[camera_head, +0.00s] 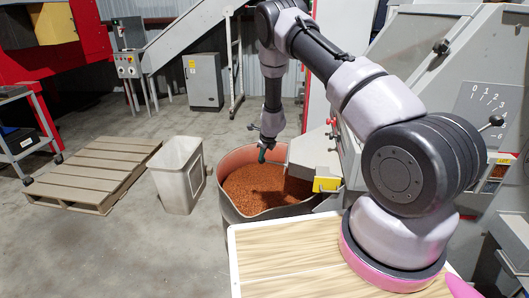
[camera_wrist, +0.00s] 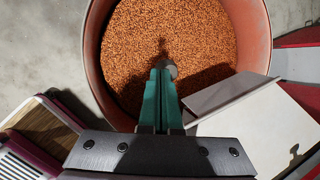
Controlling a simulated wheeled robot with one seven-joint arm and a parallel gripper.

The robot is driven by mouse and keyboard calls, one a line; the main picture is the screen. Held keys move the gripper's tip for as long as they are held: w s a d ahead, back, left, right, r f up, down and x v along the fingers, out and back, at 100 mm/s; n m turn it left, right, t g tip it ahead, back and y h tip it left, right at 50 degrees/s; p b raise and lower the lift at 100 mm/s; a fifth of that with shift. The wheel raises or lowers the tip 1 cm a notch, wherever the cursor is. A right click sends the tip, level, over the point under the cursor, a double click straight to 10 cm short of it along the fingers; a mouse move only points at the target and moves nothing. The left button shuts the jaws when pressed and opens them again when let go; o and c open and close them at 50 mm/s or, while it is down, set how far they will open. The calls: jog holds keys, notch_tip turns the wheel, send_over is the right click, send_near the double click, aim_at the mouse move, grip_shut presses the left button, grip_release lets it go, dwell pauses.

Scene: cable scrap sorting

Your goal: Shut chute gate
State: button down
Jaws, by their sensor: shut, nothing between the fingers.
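The grey chute (camera_head: 315,152) juts from the machine over the right rim of a round drum of orange-brown granules. In the wrist view, its grey plate (camera_wrist: 228,92) and pale top face (camera_wrist: 250,130) lie right of my fingers. I cannot tell which part is the gate or how far it stands open. My gripper (camera_head: 263,154) points down above the drum, left of the chute mouth. Its teal fingers (camera_wrist: 160,92) are shut and empty. A small grey round piece (camera_wrist: 171,69) shows by the fingertips; whether they touch it is unclear.
The drum (camera_head: 270,212) stands below my gripper. A black-knobbed lever (camera_head: 496,120) sits by a numbered scale at right; another black knob (camera_head: 441,46) is above. An empty grey bin (camera_head: 180,178) and wooden pallet (camera_head: 92,172) stand left, with clear floor around them.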

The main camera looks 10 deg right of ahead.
jog(key=shift+w+a+f, duration=0.1)
jog(key=shift+a+f, duration=0.2)
jog(key=shift+f, duration=0.3)
jog(key=shift+a+f, duration=0.25)
jog(key=shift+f, duration=0.3)
jog(key=shift+a+f, duration=0.1)
